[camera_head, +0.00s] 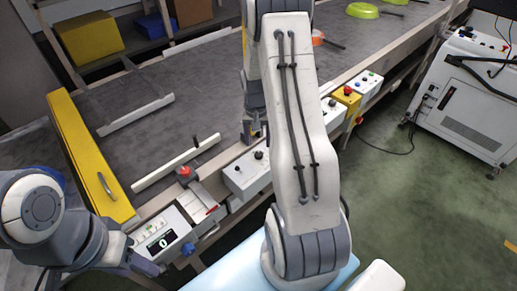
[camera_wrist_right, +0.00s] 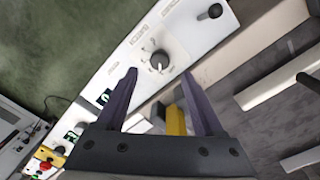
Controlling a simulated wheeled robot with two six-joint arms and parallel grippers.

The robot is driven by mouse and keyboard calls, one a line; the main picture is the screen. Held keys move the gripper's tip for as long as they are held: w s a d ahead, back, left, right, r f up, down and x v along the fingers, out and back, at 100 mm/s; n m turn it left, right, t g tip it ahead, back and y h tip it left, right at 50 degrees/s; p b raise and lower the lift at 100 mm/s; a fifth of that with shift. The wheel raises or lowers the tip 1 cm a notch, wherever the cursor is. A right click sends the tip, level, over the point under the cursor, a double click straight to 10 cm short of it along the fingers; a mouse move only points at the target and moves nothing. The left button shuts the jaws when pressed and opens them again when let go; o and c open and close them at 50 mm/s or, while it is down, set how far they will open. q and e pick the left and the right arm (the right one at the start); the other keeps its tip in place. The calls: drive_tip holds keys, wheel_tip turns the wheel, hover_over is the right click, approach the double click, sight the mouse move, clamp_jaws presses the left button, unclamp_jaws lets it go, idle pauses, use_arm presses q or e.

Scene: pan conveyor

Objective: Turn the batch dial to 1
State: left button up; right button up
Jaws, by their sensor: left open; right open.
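A round dial with a dark knob and printed marks (camera_wrist_right: 158,62) sits on a white control box (camera_wrist_right: 134,48) in the right wrist view; its label and numbers are too small to read. My right gripper (camera_wrist_right: 159,76) is open and empty. Its two dark fingers appear on either side of the dial in the picture; I cannot tell how far above it they are. The control box (camera_head: 236,178) also shows in the head view, partly behind my right arm. My left gripper (camera_head: 146,264) is open at the lower left, beside a panel (camera_head: 178,217) whose display reads 0.
A yellow gate (camera_head: 88,155) crosses the grey conveyor (camera_head: 160,75). Green pans (camera_head: 363,11) lie at the far end.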

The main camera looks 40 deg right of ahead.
sight(256, 154)
wheel_tip(256, 154, up, 5)
drive_tip(key=shift+w+f, duration=0.1)
idle(0.4)
drive_tip(key=s+a+r+n, duration=0.2)
drive_tip(key=a+r+n, duration=0.2)
drive_tip(key=a, duration=0.8)
drive_tip(key=s+a+r+n, duration=0.3)
drive_tip(key=a+r+n, duration=0.15)
drive_tip(key=a, duration=0.65)
drive_tip(key=s+a+r+n, duration=0.1)
drive_tip(key=s+a+n, duration=0.3)
drive_tip(key=s, duration=0.4)
drive_tip(key=s+a+r+n+y, duration=0.1)
drive_tip(key=s+a+r+n, duration=0.1)
drive_tip(key=s+a, duration=0.4)
drive_tip(key=s+n, duration=0.1)
drive_tip(key=s, duration=0.2)
drive_tip(key=shift+s+a+n, duration=0.15)
drive_tip(key=shift+a+n, duration=0.15)
drive_tip(key=shift+n, duration=0.05)
